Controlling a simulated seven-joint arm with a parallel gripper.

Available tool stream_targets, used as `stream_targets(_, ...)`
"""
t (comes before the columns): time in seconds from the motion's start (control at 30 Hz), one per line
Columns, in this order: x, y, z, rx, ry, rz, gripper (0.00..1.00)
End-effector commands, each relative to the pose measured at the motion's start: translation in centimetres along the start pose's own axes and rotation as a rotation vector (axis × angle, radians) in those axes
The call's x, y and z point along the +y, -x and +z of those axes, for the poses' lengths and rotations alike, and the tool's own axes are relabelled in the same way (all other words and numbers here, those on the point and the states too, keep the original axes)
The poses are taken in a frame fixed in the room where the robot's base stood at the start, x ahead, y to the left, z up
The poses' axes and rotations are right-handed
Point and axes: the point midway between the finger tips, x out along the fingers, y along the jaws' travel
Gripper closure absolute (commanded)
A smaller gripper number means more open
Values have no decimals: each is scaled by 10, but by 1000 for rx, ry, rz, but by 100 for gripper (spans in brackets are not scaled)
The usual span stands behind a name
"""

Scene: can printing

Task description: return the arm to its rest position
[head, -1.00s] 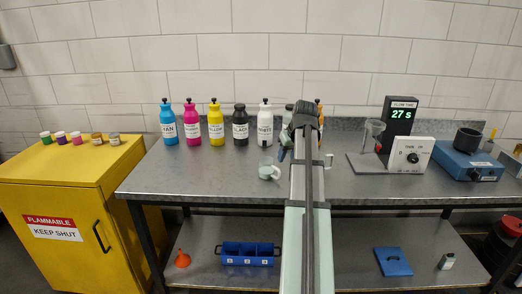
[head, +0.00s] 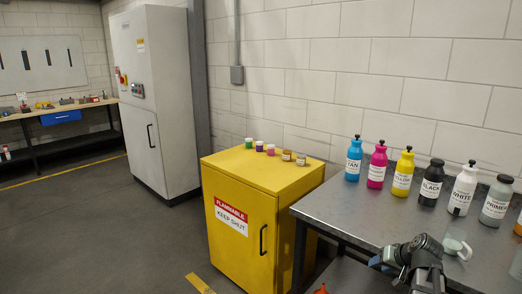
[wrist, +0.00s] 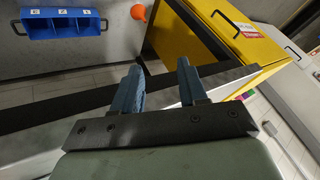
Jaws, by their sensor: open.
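My gripper (head: 380,262) shows at the lower right of the head view, at the front edge of the metal table (head: 335,205). In the wrist view its two blue-grey fingers (wrist: 158,78) are spread apart with nothing between them. The fingers point over the table's dark edge. A small pale cup with a handle (head: 456,247) stands on the table, to the right of my gripper and apart from it. Most of my arm is outside the head view.
Several bottles, such as the cyan one (head: 353,160), stand along the table's back. A yellow cabinet (head: 240,180) with small jars on top adjoins on the left. Below are a blue divided bin (wrist: 60,35) and an orange funnel (wrist: 138,12). Floor at left is open.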

Motion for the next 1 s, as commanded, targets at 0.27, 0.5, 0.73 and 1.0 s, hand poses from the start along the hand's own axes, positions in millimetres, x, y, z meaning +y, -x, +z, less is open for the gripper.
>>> stream_targets(0.27, -5, -79, 75, -174, -12, 26, 58)
stream_targets(0.5, -9, -133, 146, -318, -10, 58, 58)
stream_targets(0.73, -12, -175, 219, -455, 2, 96, 58)
stream_targets(1.0, -12, -208, 309, -612, 28, 150, 58)
